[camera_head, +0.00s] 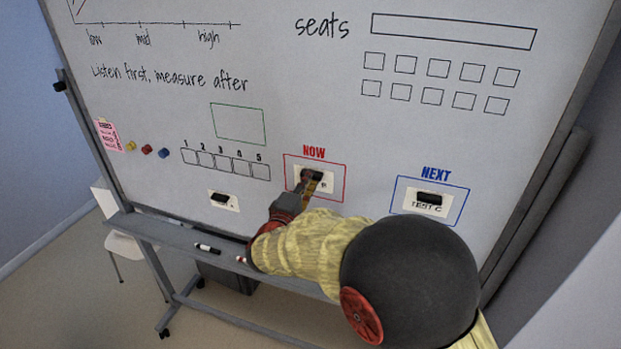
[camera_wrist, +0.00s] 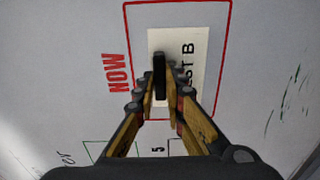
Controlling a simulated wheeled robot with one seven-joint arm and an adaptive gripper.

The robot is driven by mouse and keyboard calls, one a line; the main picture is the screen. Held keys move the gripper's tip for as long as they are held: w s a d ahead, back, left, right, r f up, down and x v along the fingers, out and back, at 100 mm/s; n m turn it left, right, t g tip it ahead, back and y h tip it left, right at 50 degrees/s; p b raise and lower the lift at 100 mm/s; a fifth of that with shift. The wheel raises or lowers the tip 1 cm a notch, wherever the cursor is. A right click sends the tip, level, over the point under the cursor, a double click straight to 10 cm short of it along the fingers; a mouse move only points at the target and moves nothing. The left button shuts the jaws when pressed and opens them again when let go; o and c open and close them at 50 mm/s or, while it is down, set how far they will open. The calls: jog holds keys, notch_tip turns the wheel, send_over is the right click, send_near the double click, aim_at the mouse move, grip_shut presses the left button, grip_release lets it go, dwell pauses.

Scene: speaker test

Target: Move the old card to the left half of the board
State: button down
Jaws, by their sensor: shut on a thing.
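The whiteboard (camera_head: 290,70) fills most of the head view. A white card reading "TEST B" (camera_wrist: 190,65) lies flat inside the red NOW box (camera_head: 344,168). A black block-shaped handle (camera_wrist: 160,72) sits on this card. My gripper (camera_head: 311,182) is shut on that handle, and its fingers hide part of the card. A "TEST C" card (camera_head: 424,209) with a black handle is in the blue NEXT box at the right. Another card with a black handle (camera_head: 222,201) is low on the left half, its text mostly covered. No card is labelled old.
Numbered boxes (camera_head: 226,163) and an empty green rectangle (camera_head: 238,124) are left of the NOW box. Several coloured magnets (camera_head: 147,149) and a pink note (camera_head: 109,135) are at the far left. The tray (camera_head: 180,232) below holds markers (camera_head: 207,248).

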jog(key=shift+f+b, duration=0.15)
jog(key=shift+b, duration=0.2)
jog(key=shift+s, duration=0.2)
jog(key=shift+b+v, duration=0.6)
jog(key=shift+v, duration=0.35)
jog(key=shift+s+a+b, duration=0.25)
jog(key=shift+s+b, duration=0.05)
jog(key=shift+s, duration=0.2)
jog(key=shift+s+a, duration=0.1)
jog(key=shift+s, duration=0.25)
jog(key=shift+s+a+b, duration=0.1)
jog(key=shift+s+b, duration=0.2)
jog(key=shift+b, duration=0.05)
jog(key=shift+s+a, duration=0.15)
jog(key=shift+s, duration=0.15)
